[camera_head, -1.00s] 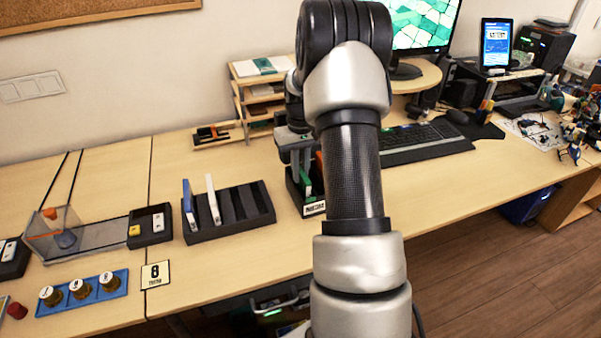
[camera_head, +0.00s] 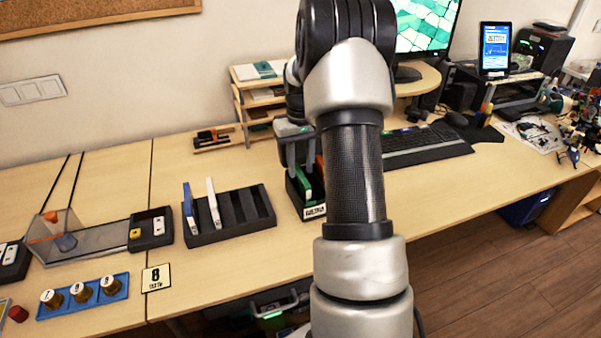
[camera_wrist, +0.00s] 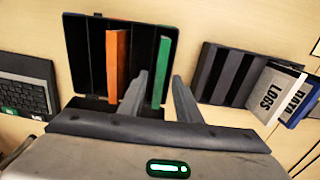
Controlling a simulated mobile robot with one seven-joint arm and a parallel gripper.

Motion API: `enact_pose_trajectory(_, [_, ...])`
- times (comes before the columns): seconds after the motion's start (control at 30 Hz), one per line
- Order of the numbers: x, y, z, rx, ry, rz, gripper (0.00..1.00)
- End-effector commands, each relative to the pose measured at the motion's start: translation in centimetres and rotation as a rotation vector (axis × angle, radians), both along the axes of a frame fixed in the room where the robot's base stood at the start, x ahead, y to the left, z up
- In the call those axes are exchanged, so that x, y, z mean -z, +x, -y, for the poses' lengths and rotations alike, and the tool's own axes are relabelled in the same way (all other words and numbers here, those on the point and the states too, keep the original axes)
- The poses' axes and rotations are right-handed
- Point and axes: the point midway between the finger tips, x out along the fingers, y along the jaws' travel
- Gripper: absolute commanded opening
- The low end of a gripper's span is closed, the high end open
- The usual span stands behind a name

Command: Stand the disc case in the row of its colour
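My gripper (camera_wrist: 160,88) is open above a dark case holder (camera_wrist: 83,60). In the wrist view a green case (camera_wrist: 163,70) stands upright in the holder between my two fingers, with a gap visible on each side.
A keyboard (camera_head: 428,146) lies right of the holder. A tiered wooden shelf (camera_head: 240,103) stands behind.

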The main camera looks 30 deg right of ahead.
Motion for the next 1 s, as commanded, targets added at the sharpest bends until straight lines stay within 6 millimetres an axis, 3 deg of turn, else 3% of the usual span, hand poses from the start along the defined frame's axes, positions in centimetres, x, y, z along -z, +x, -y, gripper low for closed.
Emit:
enact_pose_trajectory(0.1, [-3.1,0.1,0.0,0.0,-0.002,0.004,0.31])
enact_pose_trajectory(0.33, [-7.2,0.1,0.0,-0.001,0.0,0.002,0.31])
enact_pose_trajectory(0.5, [-8.5,0.0,0.0,-0.001,0.0,0.001,0.31])
enact_pose_trajectory(0.87, [-8.7,0.0,-0.1,-0.001,0.0,0.001,0.31])
enact_pose_trajectory(1.0, [-10.8,-0.5,-1.9,-0.015,-0.014,0.025,0.31])
